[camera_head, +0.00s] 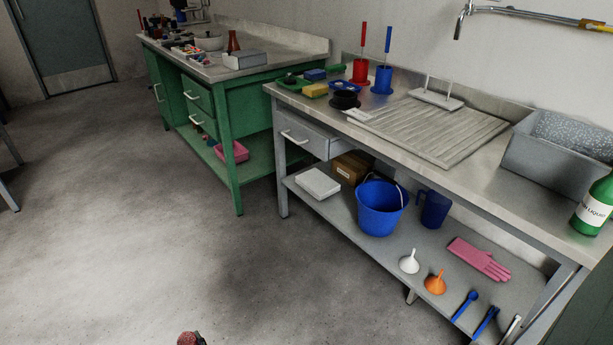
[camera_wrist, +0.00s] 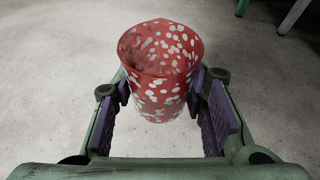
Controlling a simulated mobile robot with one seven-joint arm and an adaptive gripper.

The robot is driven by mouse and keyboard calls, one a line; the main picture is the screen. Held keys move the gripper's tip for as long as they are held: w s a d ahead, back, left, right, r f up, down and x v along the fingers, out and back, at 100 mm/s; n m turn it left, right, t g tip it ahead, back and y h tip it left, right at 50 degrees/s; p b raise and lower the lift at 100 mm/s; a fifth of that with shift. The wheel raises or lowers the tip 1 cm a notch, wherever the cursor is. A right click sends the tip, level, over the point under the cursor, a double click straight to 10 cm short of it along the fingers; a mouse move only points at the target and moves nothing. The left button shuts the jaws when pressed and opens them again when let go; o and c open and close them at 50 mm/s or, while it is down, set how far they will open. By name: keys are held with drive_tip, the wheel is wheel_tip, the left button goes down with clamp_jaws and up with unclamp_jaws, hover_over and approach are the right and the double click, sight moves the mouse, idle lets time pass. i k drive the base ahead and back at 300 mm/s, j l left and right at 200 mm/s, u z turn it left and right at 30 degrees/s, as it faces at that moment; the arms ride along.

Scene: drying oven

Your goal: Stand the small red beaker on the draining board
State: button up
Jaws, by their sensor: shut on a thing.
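The small red beaker (camera_wrist: 160,85) has white spots and shows in the wrist view, its open rim tipped toward the camera. My gripper (camera_wrist: 161,90) is shut on it, with a purple pad on each side, and the floor shows behind it. In the head view a small red piece (camera_head: 187,339), probably the beaker, shows at the bottom edge, over the floor. The grooved draining board (camera_head: 430,125) lies on the steel bench at the right, well apart from the beaker. Its grooved surface is bare.
A white two-peg rack (camera_head: 436,99) stands at the draining board's back edge. A grey basin (camera_head: 563,150) and a green bottle (camera_head: 593,206) are to its right. Brushes in red (camera_head: 360,70) and blue (camera_head: 382,78) holders, sponges and a black bowl (camera_head: 345,99) are to its left. Open floor lies in front.

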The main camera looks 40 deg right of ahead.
sight(429, 139)
drive_tip(key=i+j+z, duration=0.1)
drive_tip(key=z, duration=0.3)
drive_tip(key=i+j+z, duration=0.15)
drive_tip(key=z, duration=0.2)
drive_tip(key=j+z, duration=0.25)
drive_tip(key=z, duration=0.15)
drive_tip(key=i, duration=0.05)
